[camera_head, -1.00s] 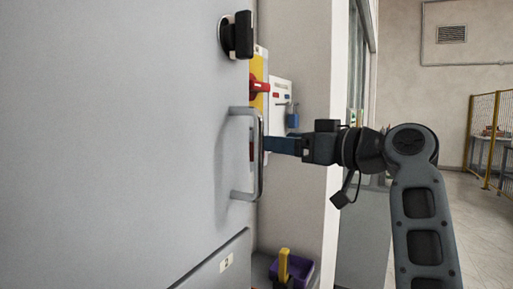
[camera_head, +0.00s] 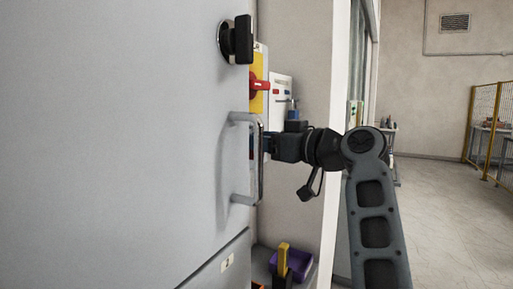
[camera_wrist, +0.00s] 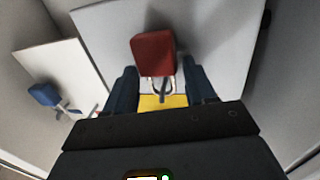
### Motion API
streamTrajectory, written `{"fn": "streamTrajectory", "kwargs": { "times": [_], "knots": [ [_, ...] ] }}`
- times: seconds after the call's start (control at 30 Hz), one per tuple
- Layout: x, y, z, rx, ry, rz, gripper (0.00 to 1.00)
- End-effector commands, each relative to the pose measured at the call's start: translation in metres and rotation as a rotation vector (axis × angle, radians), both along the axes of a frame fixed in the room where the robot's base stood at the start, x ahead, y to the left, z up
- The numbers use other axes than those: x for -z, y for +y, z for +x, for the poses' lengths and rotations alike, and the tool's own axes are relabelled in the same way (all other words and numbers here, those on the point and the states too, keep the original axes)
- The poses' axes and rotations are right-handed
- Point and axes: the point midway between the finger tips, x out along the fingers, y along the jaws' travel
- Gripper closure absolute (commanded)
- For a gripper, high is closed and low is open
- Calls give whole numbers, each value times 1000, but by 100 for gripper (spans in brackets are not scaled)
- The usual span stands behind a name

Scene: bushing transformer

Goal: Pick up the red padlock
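The red padlock (camera_wrist: 153,52) shows in the wrist view, its body up and its metal shackle pointing down toward my gripper. My gripper (camera_wrist: 159,80) is open. One dark blue finger stands on each side of the shackle and the lower padlock body, with small gaps visible. In the head view my gripper (camera_head: 262,145) reaches left to the panel edge, with the fingertips partly hidden behind the bar handle. The padlock is not clearly visible there.
The grey door's bar handle (camera_head: 260,160) stands close beside my gripper. A red rotary switch (camera_head: 260,86) on a yellow plate is above it. A blue padlock (camera_wrist: 44,94) hangs on a white board (camera_wrist: 60,62). A purple bin (camera_head: 298,265) sits low down.

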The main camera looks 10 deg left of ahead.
Motion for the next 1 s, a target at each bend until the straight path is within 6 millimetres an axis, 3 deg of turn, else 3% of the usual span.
{"fn": "streamTrajectory", "kwargs": {
  "times": [0.43, 0.73, 0.9, 1.0],
  "knots": [
    [0, 0, 0, 0, 0, 0, 88],
    [-2, 0, 0, 0, -1, 1, 88],
    [-14, 0, 0, 0, -5, 0, 88],
    [-13, -12, -6, 3, -3, 1, 88]
  ]
}}
